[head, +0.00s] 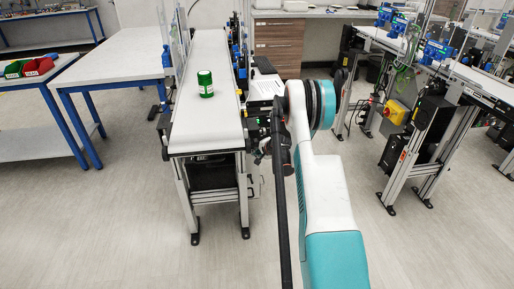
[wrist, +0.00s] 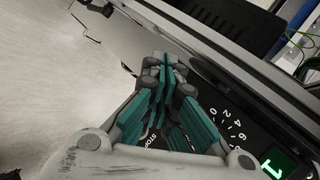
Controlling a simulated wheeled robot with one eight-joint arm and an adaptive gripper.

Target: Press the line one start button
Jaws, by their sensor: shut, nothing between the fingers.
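In the wrist view my gripper (wrist: 165,66) is shut and empty, with its teal-lined fingers together in front of a dark control panel (wrist: 235,140). The panel carries a number dial scale (wrist: 228,118), some partly hidden lettering by the fingers, and a lit green display (wrist: 277,162). I cannot make out the start button; my fingers cover part of the panel. In the head view my gripper (head: 262,152) is beside the right side of the near conveyor (head: 205,125), partly hidden by my arm. I cannot tell whether it touches the panel.
A light box (head: 264,88) is mounted on the conveyor's right side. A blue-legged table (head: 115,58) stands left. Another conveyor with a yellow switch box (head: 395,112) stands right. Floor between them is open.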

